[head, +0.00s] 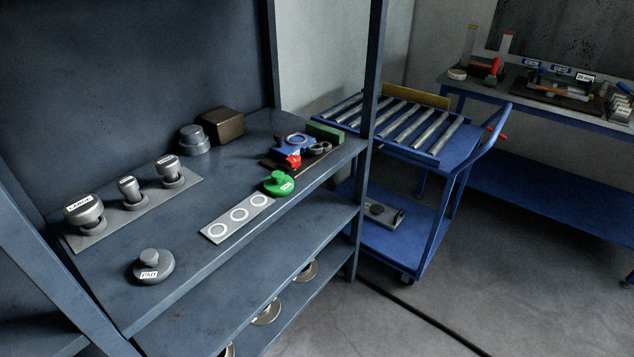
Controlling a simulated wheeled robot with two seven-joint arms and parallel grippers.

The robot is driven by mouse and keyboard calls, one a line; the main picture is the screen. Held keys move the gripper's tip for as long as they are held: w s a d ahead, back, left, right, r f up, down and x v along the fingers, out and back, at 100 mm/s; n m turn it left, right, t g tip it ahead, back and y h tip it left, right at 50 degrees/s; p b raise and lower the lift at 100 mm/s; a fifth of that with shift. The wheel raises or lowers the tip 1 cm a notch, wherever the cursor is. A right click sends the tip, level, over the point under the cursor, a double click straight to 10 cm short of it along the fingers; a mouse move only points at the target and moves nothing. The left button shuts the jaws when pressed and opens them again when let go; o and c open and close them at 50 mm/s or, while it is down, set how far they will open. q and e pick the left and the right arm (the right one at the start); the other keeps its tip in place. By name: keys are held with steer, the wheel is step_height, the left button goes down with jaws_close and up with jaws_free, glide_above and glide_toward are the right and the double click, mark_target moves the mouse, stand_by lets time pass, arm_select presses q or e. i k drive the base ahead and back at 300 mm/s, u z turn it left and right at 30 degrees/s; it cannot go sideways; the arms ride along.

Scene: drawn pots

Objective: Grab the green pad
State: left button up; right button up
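The green pad (279,183) is a round disc with a knob on top and a small white label. It sits on the shelf's upper board (190,235) near its front edge. It is just past the right end of a light strip (238,215) marked with white rings; I cannot tell whether it overlaps the strip's end. Neither of my grippers shows in the head view.
A grey pad (152,267) labelled PAD stands front left. Several grey knobbed pieces (129,191) stand on a plate behind. A red piece (293,161) and blue item (296,143) lie behind the green pad. A shelf post (368,130) rises right; a blue roller cart (440,155) stands beyond.

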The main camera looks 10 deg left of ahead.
mark_target(277, 184)
steer(key=z, duration=0.05)
steer(key=i, duration=0.85)
steer(key=u, duration=2)
